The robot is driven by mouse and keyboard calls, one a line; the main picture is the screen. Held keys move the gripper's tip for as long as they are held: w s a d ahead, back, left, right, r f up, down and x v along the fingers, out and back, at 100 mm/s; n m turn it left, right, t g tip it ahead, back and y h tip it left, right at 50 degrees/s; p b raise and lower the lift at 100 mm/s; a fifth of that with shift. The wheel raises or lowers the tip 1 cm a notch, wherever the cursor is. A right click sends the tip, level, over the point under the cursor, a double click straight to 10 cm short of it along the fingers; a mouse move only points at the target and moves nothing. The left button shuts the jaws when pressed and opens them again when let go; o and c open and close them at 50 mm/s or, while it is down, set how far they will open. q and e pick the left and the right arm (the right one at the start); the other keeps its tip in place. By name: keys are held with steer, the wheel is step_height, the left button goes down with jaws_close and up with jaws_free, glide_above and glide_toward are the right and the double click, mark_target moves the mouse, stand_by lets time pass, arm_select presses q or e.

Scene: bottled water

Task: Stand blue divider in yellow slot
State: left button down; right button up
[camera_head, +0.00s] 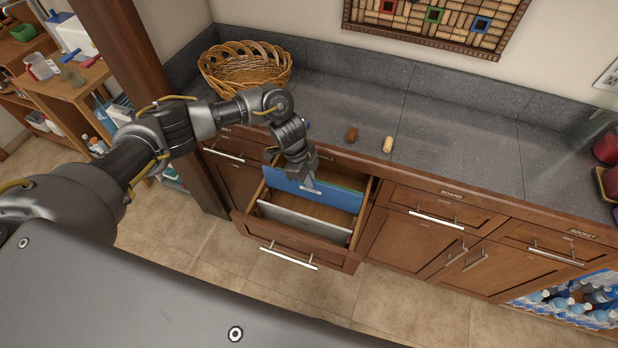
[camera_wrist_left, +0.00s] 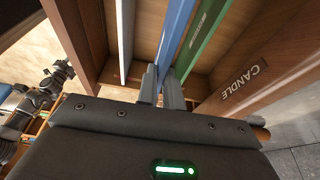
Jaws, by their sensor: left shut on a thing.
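The blue divider (camera_head: 340,198) stands on edge across the open drawer (camera_head: 290,237), between a green divider and a grey-white divider (camera_head: 300,220). In the left wrist view the blue divider (camera_wrist_left: 176,32) lies between the green divider (camera_wrist_left: 207,35) and the pale divider (camera_wrist_left: 125,35). My left gripper (camera_head: 309,183) reaches down from above and is shut on the blue divider's top edge. Its fingers (camera_wrist_left: 163,88) show there too. I cannot make out the yellow slot, and the divider's lower edge is hidden. My right gripper is not in view.
The grey countertop (camera_head: 450,120) behind the drawer holds a wicker basket (camera_head: 245,68) and two small cork-like pieces (camera_head: 388,145). A wooden face labelled CANDLE (camera_wrist_left: 245,85) borders the drawer. A wooden post (camera_head: 150,80) stands left. Bottled water (camera_head: 580,300) is at lower right.

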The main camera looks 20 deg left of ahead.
mark_target(311, 198)
arm_select(q)
steer(key=shift+f+b, duration=3.4)
steer(key=shift+f, duration=1.4)
steer(key=c, duration=1.5)
jaws_free()
steer(key=b+v, duration=0.1)
steer(key=v, duration=1)
steer(key=shift+f, duration=0.1)
